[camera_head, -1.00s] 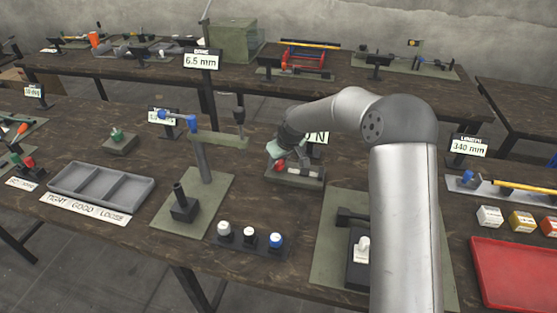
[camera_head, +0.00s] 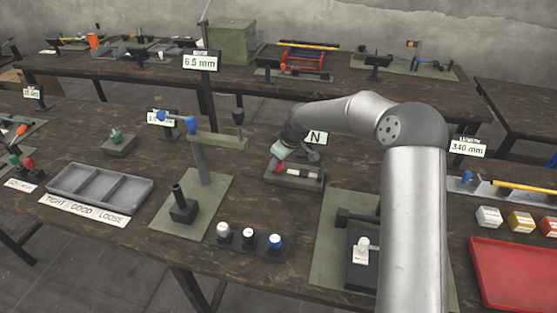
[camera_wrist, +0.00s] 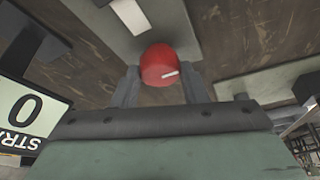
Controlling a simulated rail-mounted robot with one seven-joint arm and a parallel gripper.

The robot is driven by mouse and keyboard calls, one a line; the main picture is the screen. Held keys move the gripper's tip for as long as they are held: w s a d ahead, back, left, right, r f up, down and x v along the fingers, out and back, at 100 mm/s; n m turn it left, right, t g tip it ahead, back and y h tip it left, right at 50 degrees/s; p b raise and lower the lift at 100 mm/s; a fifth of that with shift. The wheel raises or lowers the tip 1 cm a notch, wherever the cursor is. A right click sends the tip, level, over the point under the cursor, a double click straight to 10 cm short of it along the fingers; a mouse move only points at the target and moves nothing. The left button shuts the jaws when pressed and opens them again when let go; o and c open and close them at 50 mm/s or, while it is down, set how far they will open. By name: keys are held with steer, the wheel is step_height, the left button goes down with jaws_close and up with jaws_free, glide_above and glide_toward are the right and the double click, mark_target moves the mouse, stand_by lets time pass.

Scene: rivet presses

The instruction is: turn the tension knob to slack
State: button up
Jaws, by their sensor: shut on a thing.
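The red tension knob (camera_wrist: 159,64) has a white pointer line and sits between the two fingers of my gripper (camera_wrist: 160,82) in the wrist view. The gripper is shut on it. The line points right and slightly up in that view. In the head view a little of the red knob (camera_head: 277,169) shows at the left end of a small grey-green base (camera_head: 295,178), and my gripper (camera_head: 278,162) comes down over it and hides part of it. A readout sign (camera_head: 317,137) behind shows "N"; in the wrist view the sign (camera_wrist: 28,108) shows "0", partly cut off.
A post with a blue-ended arm (camera_head: 205,165) stands left of the knob's base. A rack of white and blue knobs (camera_head: 248,238) lies in front. A grey three-part tray (camera_head: 100,190) is at left, a red tray (camera_head: 515,270) at right.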

steer(key=o, duration=1)
steer(key=shift+c, duration=0.2)
steer(key=b+v, duration=0.2)
steer(key=v, duration=1.5)
steer(key=shift+r, duration=0.2)
